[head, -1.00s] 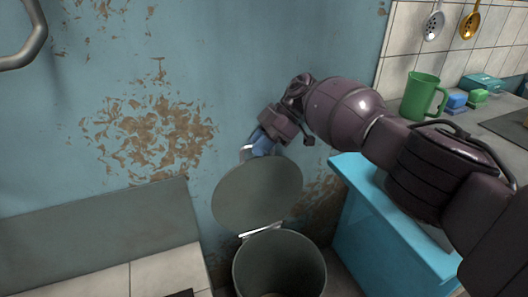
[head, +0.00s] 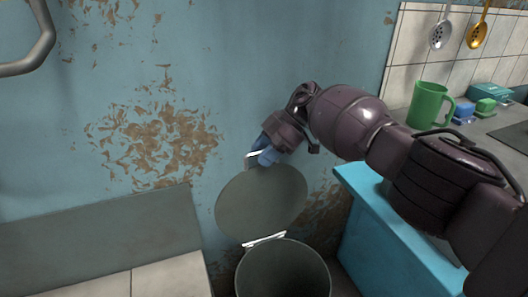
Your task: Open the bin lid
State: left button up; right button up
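The grey round bin (head: 283,272) stands on the floor at the lower middle of the head view, between the two counters. Its round lid (head: 262,203) is raised and stands tilted up at the back of the bin, near the wall. A pale handle (head: 258,153) shows at the lid's top edge. My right gripper (head: 266,152), with blue fingers, is at this handle and the top of the lid. Whether its fingers are closed on the handle cannot be made out. My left gripper is not in view.
A turquoise cabinet (head: 385,240) stands right of the bin. The worktop above holds a green mug (head: 427,105) and sponges (head: 485,106). A tiled counter (head: 172,277) is at the lower left. The peeling blue wall (head: 240,80) is close behind the lid. Utensils (head: 478,35) hang at the upper right.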

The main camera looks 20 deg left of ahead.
jog(key=b+v, duration=0.1)
jog(key=v, duration=1)
jog(key=shift+f, duration=0.1)
